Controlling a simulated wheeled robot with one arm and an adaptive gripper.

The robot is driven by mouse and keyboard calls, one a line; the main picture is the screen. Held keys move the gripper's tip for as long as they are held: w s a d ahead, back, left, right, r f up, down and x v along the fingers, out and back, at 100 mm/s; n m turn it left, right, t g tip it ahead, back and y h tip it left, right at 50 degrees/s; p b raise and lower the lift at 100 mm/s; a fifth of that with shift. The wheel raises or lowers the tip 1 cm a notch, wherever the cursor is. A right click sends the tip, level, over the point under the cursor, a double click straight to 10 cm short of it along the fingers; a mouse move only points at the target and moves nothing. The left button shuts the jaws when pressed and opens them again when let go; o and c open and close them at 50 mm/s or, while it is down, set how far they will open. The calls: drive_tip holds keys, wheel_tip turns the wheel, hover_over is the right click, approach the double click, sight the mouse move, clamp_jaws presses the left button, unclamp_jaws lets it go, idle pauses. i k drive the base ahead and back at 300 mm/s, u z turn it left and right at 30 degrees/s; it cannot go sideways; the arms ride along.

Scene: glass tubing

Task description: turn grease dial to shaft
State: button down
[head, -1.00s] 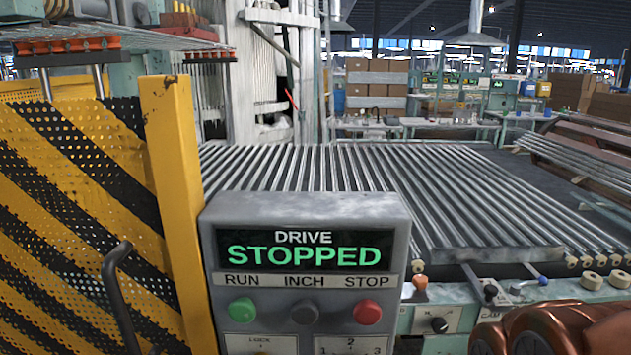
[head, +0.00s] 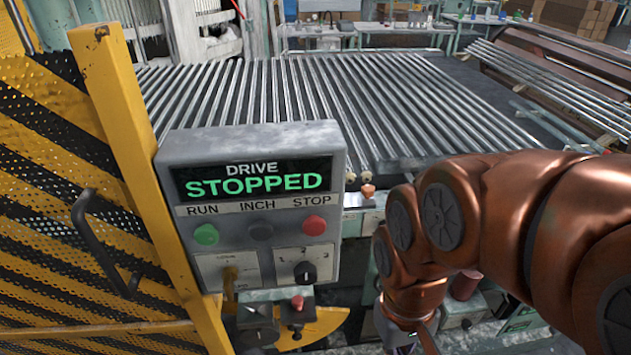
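No dial with a readable grease or shaft label shows. A black rotary knob (head: 305,272) sits on a white plate with small numerals on the grey control box (head: 345,160). A yellow fan-shaped plate (head: 326,325) with a dark block and red knob (head: 297,302) is below the box; I cannot tell whether it is a dial. My copper arm reaches down at the right. Its end, with part of my gripper (head: 408,340), is at the bottom edge, right of the yellow plate and apart from it. The fingertips are cut off or hidden, so their opening cannot be told.
The box screen (head: 252,180) reads DRIVE STOPPED, above green, grey and red buttons. A yellow-black mesh guard (head: 50,220) with a black handle (head: 100,245) stands left. A bed of glass tubes (head: 300,100) lies behind. My arm hides much of the machine front at right.

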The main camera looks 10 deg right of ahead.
sight(467, 325)
drive_tip(key=u, duration=2.7)
drive_tip(key=k, duration=1.5)
drive_tip(key=z, duration=4.05)
